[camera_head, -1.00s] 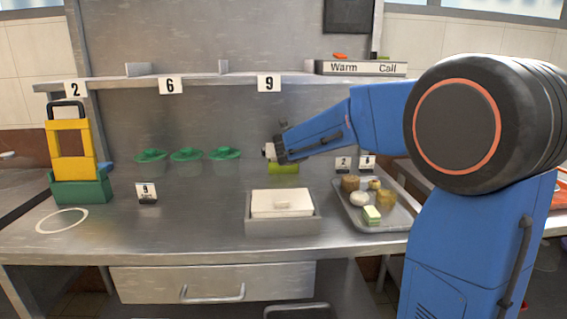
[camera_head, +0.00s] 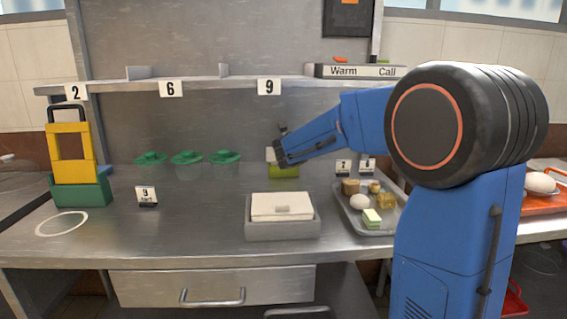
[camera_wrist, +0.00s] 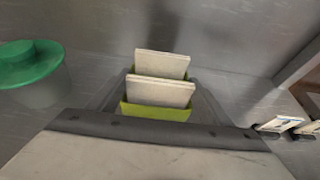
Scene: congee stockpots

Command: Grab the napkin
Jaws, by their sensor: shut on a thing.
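White napkins stand upright in a lime-green holder (camera_wrist: 158,111) in the wrist view: a front napkin (camera_wrist: 160,92) and a rear napkin (camera_wrist: 162,64). In the head view the holder (camera_head: 284,171) stands at the back of the steel counter, with a pale napkin edge (camera_head: 270,154) beside my gripper. My gripper (camera_head: 279,153) is at the holder's top and shut on a napkin. Its grey fingers flank the holder in the wrist view. The exact contact and which napkin is held are hard to see.
Green-lidded cups (camera_head: 187,158) stand left of the holder. A lidded grey box (camera_head: 282,229) is in front, and a metal tray of food (camera_head: 350,217) is at right. A shelf (camera_head: 200,86) runs above. The counter's left front is mostly clear.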

